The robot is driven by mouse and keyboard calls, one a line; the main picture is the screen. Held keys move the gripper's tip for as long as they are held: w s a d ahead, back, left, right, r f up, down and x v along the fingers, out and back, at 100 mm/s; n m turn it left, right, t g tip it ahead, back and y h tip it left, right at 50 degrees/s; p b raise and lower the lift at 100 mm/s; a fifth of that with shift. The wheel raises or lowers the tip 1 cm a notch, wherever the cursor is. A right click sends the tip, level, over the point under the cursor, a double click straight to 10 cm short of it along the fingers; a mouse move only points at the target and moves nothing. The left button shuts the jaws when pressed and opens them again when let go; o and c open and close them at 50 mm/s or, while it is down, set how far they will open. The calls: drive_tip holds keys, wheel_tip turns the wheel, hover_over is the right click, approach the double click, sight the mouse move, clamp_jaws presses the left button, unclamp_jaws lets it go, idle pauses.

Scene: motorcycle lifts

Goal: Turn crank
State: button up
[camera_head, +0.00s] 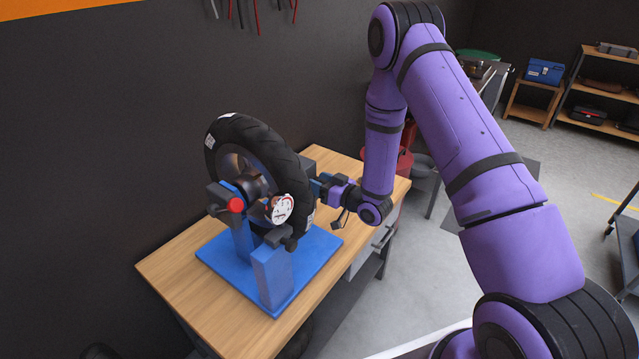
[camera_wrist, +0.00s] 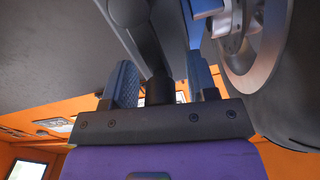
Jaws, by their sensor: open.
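The wheel stand (camera_head: 320,258) has a blue base on a wooden workbench and carries an upright black tyre (camera_head: 262,150). In the wrist view, a dark crank-like arm (camera_wrist: 148,45) slants down and ends in a short dark cylindrical handle (camera_wrist: 160,92). In the wrist view my gripper (camera_wrist: 163,78) is open, with one blue ridged finger on each side of the handle. I cannot tell whether either finger touches it. In the head view the handle is hidden.
The workbench (camera_head: 170,265) has bare wood around the base. A red round knob (camera_head: 236,205) and a white dial gauge (camera_head: 281,209) sit at the stand's near side. In the wrist view, the metal wheel hub (camera_wrist: 250,50) is close at right. A dark wall stands behind.

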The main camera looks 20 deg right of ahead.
drive_tip(key=shift+c, duration=0.3)
clamp_jaws()
drive_tip(key=shift+w, duration=0.1)
